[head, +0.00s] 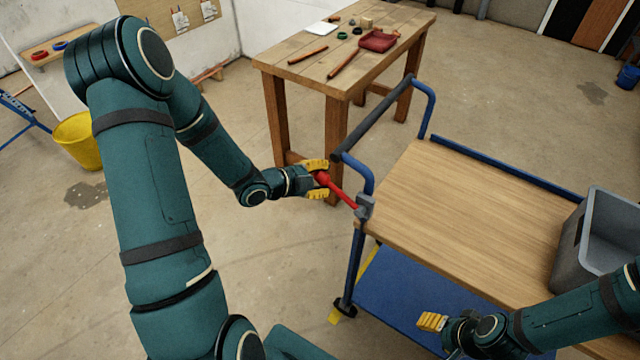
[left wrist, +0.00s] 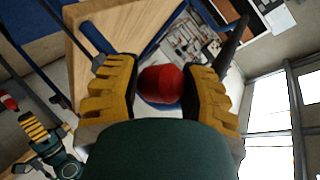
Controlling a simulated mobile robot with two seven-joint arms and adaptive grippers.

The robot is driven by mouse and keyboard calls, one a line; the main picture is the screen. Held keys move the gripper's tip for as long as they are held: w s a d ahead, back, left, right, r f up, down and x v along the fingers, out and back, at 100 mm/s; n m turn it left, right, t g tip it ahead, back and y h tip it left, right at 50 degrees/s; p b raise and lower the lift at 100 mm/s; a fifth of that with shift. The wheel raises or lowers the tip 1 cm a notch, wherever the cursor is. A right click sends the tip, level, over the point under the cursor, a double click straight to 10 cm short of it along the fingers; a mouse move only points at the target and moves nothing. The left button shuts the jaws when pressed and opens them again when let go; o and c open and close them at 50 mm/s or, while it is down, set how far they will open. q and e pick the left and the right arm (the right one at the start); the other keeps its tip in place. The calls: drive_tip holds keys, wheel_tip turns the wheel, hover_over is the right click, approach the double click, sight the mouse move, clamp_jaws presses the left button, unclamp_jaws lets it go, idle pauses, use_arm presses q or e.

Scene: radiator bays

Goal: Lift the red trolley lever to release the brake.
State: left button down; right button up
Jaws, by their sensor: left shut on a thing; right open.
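The red lever (head: 343,193) sticks out to the left and upward from a grey bracket (head: 365,206) on the near left corner post of the blue trolley (head: 440,205). My left gripper (head: 319,180) is shut on the lever's round red knob. The knob also shows in the left wrist view (left wrist: 161,84), between the two yellow fingers. My right gripper (head: 430,321) is low in front of the trolley's near side, empty and apart from the lever. Its fingers are small in the head view.
A grey bin (head: 597,240) stands on the trolley's wooden top at the right. The trolley's push handle (head: 375,115) rises close beside the lever. A wooden workbench (head: 300,65) with tools stands behind. A yellow bucket (head: 78,141) is at the left. Floor left of the trolley is clear.

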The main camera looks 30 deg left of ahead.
use_arm(q)
drive_tip(key=shift+w+d+r, duration=0.1)
drive_tip(key=shift+d+r, duration=0.05)
drive_tip(key=shift+r, duration=0.3)
drive_tip(key=shift+c, duration=2.2)
unclamp_jaws()
drive_tip(key=shift+d, duration=0.1)
drive_tip(key=shift+s+a, duration=0.2)
drive_tip(key=shift+s, duration=0.1)
drive_tip(key=v, duration=1.1)
drive_tip(key=shift+s+r, duration=0.2)
